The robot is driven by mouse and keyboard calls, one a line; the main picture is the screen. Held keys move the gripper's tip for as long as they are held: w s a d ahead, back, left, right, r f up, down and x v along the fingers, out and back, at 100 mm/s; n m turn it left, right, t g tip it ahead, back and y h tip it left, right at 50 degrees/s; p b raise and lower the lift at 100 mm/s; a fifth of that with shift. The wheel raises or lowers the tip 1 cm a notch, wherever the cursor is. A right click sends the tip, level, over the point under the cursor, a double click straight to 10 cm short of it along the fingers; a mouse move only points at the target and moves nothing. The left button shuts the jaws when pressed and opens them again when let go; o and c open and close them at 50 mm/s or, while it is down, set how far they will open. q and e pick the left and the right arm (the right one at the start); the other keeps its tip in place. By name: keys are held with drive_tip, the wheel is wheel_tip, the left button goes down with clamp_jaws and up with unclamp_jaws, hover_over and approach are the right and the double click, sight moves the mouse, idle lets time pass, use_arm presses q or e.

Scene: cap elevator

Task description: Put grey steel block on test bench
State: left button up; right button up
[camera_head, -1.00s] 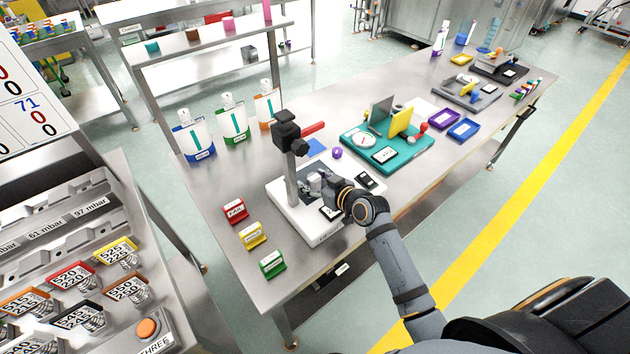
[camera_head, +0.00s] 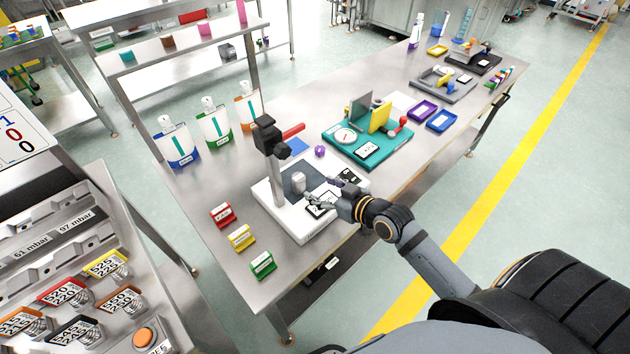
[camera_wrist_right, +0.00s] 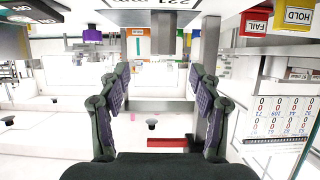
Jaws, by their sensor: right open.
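The grey steel block (camera_head: 299,181) is a small light-grey piece standing upright on the dark plate of a white stand (camera_head: 308,230) with a grey post and black head. The stand is on the steel test bench (camera_head: 215,263). My right gripper (camera_head: 310,200) is open, just to the right of the block in the head view, and low over the stand. In the right wrist view, which is upside down, the block (camera_wrist_right: 163,33) shows beyond the open fingertips (camera_wrist_right: 160,75), with nothing between the pads. My left gripper is not in view.
Red, yellow and green holders (camera_head: 240,237) line the bench's left side. A teal fixture (camera_head: 383,158), a purple tray (camera_head: 422,110) and a blue tray (camera_head: 441,122) lie farther along. Bottles (camera_head: 213,132) stand at the left edge. Bare bench shows around the holders.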

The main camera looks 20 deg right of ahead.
sight(302, 180)
drive_tip(key=shift+s+r+p, duration=0.1)
drive_tip(key=shift+r+p, duration=0.5)
drive_tip(key=shift+p, duration=0.1)
drive_tip(key=shift+s+f, duration=0.15)
drive_tip(key=shift+f, duration=0.1)
drive_tip(key=shift+a+f, duration=0.1)
drive_tip(key=shift+f, duration=0.15)
drive_tip(key=x, duration=0.5)
drive_tip(key=shift+w+f, duration=0.1)
drive_tip(key=shift+w, duration=0.15)
drive_tip(key=shift+w+a, duration=0.2)
drive_tip(key=shift+w, duration=0.15)
drive_tip(key=p+x, duration=0.1)
drive_tip(key=x, duration=0.3)
drive_tip(key=shift+a, duration=0.1)
drive_tip(key=shift+w+a, duration=0.1)
drive_tip(key=shift+w, duration=0.1)
drive_tip(key=shift+s, duration=0.1)
drive_tip(key=shift+c, duration=1)
clamp_jaws()
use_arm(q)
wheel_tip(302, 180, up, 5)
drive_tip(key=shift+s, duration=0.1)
